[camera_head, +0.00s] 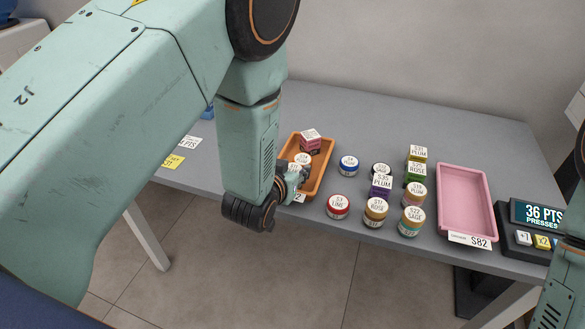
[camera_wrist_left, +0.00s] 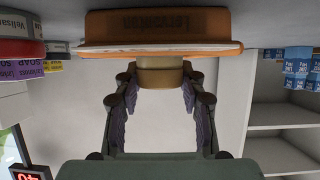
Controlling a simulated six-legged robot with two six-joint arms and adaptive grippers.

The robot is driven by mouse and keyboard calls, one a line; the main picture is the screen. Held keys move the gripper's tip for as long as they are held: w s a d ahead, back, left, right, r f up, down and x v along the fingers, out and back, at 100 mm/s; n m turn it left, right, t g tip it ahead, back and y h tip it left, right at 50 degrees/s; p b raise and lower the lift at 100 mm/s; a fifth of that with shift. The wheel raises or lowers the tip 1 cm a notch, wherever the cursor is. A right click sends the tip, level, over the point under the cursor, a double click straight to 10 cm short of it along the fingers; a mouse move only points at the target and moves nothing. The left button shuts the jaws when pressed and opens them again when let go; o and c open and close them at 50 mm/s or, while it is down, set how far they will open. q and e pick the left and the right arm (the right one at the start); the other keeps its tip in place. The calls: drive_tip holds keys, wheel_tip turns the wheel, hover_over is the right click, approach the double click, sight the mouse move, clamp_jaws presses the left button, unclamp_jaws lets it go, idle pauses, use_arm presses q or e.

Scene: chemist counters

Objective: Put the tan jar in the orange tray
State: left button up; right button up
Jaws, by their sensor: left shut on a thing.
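The orange tray (camera_head: 320,170) stands on the grey counter left of the middle, partly behind my left arm. My left gripper (camera_head: 297,175) is at the tray's near left part, shut on the tan jar (camera_head: 303,159), whose pale labelled lid shows just past the fingers. In the left wrist view the tan jar (camera_wrist_left: 160,78) sits between the fingertips, right against the tray's outline (camera_wrist_left: 150,48). Whether the jar touches the tray floor is hidden. A dark red box (camera_head: 310,143) with a white label is at the tray's far end. My right gripper is out of view.
Several jars and boxes stand right of the tray, including a blue jar (camera_head: 348,166) and a red jar (camera_head: 338,206). A pink tray (camera_head: 466,200) is empty farther right. A points display (camera_head: 540,214) stands at the right edge. The back counter is clear.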

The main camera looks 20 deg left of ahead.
use_arm(q)
drive_tip(key=o, duration=1.2)
drive_tip(key=shift+w+f, duration=0.2)
drive_tip(key=shift+s+r, duration=0.15)
drive_tip(key=shift+s, duration=0.05)
